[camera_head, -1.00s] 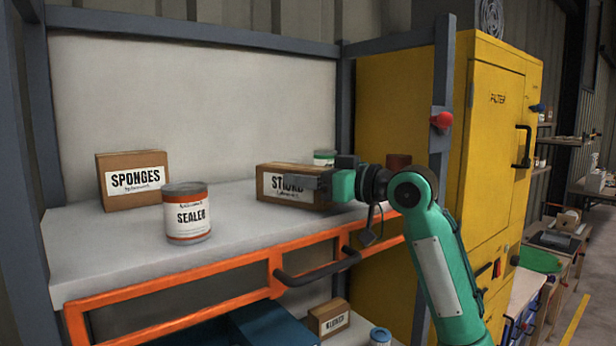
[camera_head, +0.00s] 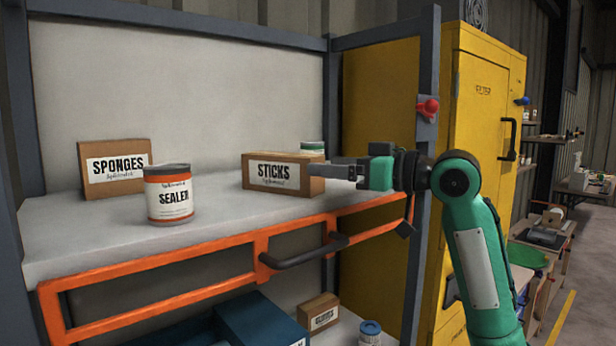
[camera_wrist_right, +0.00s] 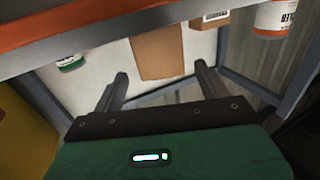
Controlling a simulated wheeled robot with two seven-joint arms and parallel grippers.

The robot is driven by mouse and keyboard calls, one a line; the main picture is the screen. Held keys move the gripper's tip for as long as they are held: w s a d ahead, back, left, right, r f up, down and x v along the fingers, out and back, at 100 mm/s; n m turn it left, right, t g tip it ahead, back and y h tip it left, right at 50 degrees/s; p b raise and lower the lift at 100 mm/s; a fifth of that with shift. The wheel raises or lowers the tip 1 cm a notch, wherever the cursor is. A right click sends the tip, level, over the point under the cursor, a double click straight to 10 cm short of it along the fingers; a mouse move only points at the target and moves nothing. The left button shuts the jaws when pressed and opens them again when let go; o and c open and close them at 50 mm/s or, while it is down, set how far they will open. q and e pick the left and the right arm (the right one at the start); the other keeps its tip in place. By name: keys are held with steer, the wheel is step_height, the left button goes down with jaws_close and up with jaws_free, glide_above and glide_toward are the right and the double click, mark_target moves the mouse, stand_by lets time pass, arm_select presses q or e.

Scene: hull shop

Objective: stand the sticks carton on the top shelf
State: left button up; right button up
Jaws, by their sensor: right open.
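The sticks carton (camera_head: 268,176), a brown box with a white label, rests on the top shelf (camera_head: 90,235), its label upright and facing front. My right gripper (camera_head: 322,172) is open at the carton's right end, its fingers pointing left. In the right wrist view the carton (camera_wrist_right: 160,45) appears beyond and between the two spread fingertips (camera_wrist_right: 160,76), and no finger grips it. My left gripper is not in view.
A sealer can (camera_head: 169,200) and a sponges carton (camera_head: 115,169) stand to the left on the shelf. A green-banded can (camera_head: 312,147) is behind the sticks carton. An orange rail with a dark handle (camera_head: 305,252) runs along the front. A grey post (camera_head: 425,150) stands right.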

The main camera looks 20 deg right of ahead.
steer(key=b+v, duration=0.1)
steer(key=v, duration=0.2)
steer(key=shift+s+d, duration=0.25)
steer(key=shift+s, duration=0.1)
